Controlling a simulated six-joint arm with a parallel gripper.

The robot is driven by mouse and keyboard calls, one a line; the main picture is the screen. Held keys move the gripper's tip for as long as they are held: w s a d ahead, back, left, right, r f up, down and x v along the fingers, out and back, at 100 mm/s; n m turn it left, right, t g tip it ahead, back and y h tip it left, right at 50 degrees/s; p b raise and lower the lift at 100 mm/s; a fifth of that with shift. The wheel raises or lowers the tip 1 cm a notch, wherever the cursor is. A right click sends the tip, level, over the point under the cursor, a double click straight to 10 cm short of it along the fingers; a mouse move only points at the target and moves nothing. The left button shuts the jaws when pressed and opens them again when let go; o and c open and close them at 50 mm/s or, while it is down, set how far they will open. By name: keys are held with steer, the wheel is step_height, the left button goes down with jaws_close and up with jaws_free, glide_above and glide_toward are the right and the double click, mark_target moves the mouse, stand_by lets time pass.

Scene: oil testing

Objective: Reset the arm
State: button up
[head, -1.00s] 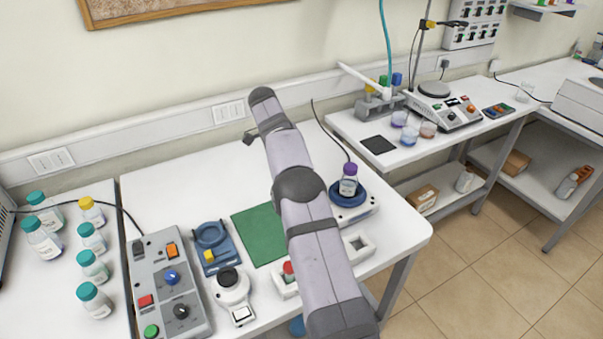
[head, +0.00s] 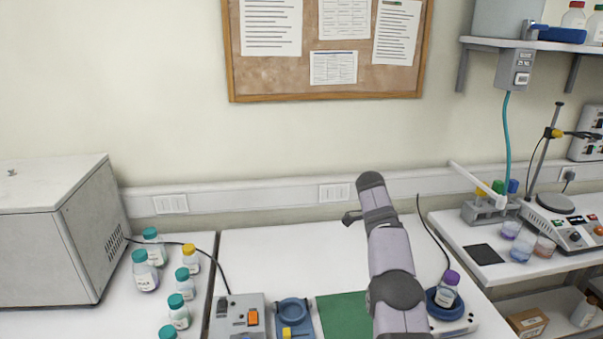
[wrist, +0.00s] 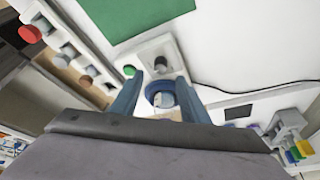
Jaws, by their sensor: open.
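My arm (head: 388,255) stands over the bench in the head view, and its gripper end cannot be made out there. In the wrist view my gripper (wrist: 158,90) is open, with two blue fingers pointing down at the bench. Between the fingers a blue ring holder (wrist: 148,92) with something round and greyish in it shows below. A purple-capped bottle (head: 446,290) stands upright in a blue ring on a white device (head: 462,325) in the head view, right of my arm. My gripper holds nothing that I can see.
A green mat (head: 340,315) lies left of my arm and also shows in the wrist view (wrist: 125,18). Several capped bottles (head: 145,272) and a grey control box (head: 232,318) stand further left. The bench's back is clear.

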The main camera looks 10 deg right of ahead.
steer(key=s+a+n+y, duration=0.1)
steer(key=s+a+n, duration=0.4)
steer(key=s+n, duration=0.1)
steer(key=s+a+f+n+t+y, duration=0.1)
steer(key=s+a+n, duration=0.5)
steer(key=s+n, duration=0.1)
steer(key=s+a+f+n+t+y, duration=0.1)
steer(key=s+a+n, duration=0.4)
steer(key=s+n, duration=0.1)
steer(key=shift+s+a+f, duration=0.2)
steer(key=s+a+f+n, duration=0.2)
steer(key=s+n, duration=0.1)
steer(key=s, duration=0.3)
steer(key=s+a+f+n, duration=0.1)
steer(key=s+f+n, duration=0.15)
steer(key=s, duration=0.25)
step_height(320, 180, down, 10)
steer(key=b, duration=1)
steer(key=shift+r+y, duration=0.15)
steer(key=shift+y, duration=0.25)
steer(key=shift+s+a, duration=0.1)
